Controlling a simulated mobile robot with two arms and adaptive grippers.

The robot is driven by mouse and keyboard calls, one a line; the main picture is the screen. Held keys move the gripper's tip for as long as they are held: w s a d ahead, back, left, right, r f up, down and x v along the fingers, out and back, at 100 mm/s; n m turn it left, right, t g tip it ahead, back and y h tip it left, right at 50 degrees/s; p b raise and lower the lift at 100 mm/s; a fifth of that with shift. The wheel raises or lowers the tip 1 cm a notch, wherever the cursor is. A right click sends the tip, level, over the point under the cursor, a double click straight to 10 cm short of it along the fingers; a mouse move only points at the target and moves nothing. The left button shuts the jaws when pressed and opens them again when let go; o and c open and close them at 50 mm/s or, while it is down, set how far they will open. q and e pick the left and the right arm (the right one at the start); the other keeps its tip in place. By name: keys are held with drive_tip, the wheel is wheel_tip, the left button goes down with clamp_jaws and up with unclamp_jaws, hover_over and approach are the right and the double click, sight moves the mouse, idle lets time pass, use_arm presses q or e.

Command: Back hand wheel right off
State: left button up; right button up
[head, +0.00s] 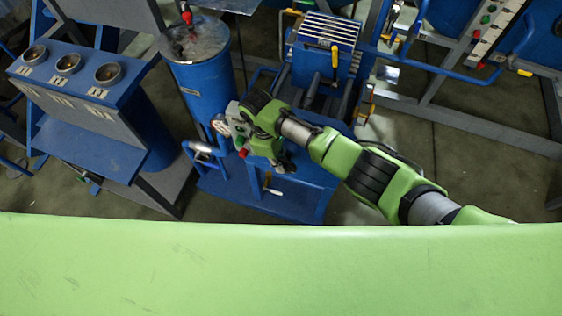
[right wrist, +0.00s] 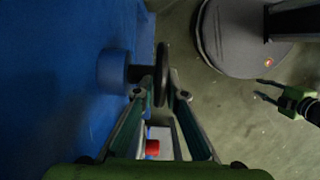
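The hand wheel (right wrist: 163,70) is dark and shows nearly edge-on in the right wrist view, on a short shaft from a blue cylindrical hub (right wrist: 113,72). My right gripper (right wrist: 160,97) is open, with one finger on each side of the wheel's near rim; I cannot tell whether either touches it. In the head view my right gripper (head: 283,163) reaches down at the blue unit, and the arm hides the wheel there. My left gripper (right wrist: 267,90) shows only in the right wrist view, at the right, with its fingers apart and empty.
A blue tank (head: 203,85) with a red-handled valve (head: 187,17) stands left of the right arm. A blue-grey console (head: 75,85) with three gauges is farther left. Pipe frames (head: 440,70) stand at the right. Bare floor (head: 460,165) shows right of the arm.

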drive_tip(key=shift+o, duration=0.8)
drive_tip(key=shift+r, duration=0.1)
drive_tip(key=v, duration=1.1)
drive_tip(key=shift+a+r, duration=0.2)
drive_tip(key=shift+r, duration=0.2)
